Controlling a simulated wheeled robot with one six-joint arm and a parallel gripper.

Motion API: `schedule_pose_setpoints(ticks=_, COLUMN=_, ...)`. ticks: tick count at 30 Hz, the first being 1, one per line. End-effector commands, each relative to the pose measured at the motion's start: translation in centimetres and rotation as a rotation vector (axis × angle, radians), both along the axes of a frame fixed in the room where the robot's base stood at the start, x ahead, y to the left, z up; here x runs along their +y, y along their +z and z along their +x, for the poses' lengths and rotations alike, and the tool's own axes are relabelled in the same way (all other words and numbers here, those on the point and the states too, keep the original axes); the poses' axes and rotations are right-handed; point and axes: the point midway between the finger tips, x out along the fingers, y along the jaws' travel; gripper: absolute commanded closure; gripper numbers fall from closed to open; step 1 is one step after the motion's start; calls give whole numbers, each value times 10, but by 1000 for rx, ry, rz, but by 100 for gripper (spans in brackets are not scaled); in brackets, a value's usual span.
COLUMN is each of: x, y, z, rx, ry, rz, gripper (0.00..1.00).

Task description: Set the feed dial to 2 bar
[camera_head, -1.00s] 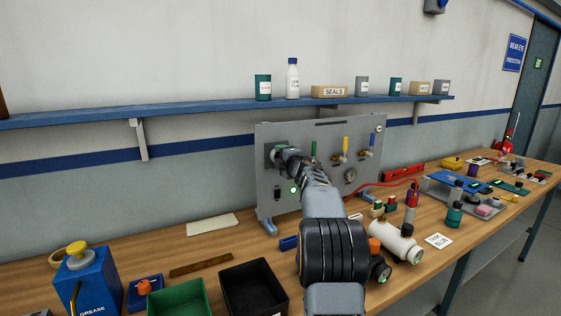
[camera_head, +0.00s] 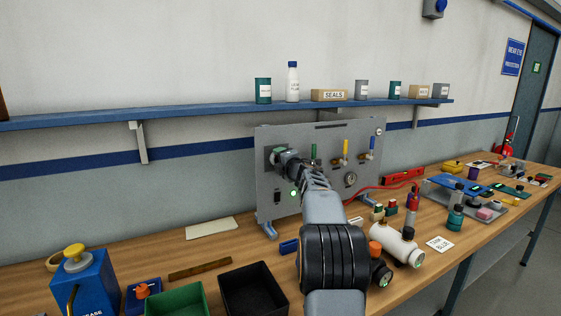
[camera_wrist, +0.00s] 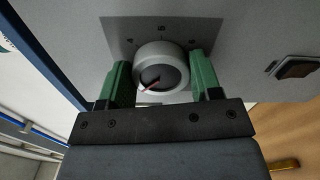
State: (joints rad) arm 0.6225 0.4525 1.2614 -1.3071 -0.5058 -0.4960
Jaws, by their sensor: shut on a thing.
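The feed dial (camera_wrist: 172,60) is a round grey-white knob on a plate of the grey panel (camera_head: 322,136). In the wrist view a red-tipped pointer line on its face points to the lower left of the picture. In the head view my gripper (camera_head: 281,156) is at the panel's upper left and hides most of the dial.
The panel also carries green, yellow and blue valve handles (camera_head: 345,147), a gauge (camera_head: 351,179) and a lit green lamp (camera_head: 293,194). A black bin (camera_head: 253,289) and a green bin (camera_head: 178,300) stand in front on the bench. A white cylinder (camera_head: 397,244) lies right of my arm.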

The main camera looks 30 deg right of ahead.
Motion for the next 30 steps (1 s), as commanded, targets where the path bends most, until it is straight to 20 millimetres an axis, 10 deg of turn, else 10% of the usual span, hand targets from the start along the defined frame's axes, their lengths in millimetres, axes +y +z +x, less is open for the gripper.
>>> schedule_pose_setpoints(ticks=8, x=0, y=0, z=0, rx=0, ry=0, rz=1, gripper=17)
schedule_pose_setpoints(ticks=17, x=0, y=0, z=-3, rx=0, ry=-1, rz=1, gripper=16)
schedule_pose_setpoints(ticks=30, x=10, y=-1, z=-78, rx=-1, ry=-4, rz=-1, gripper=16)
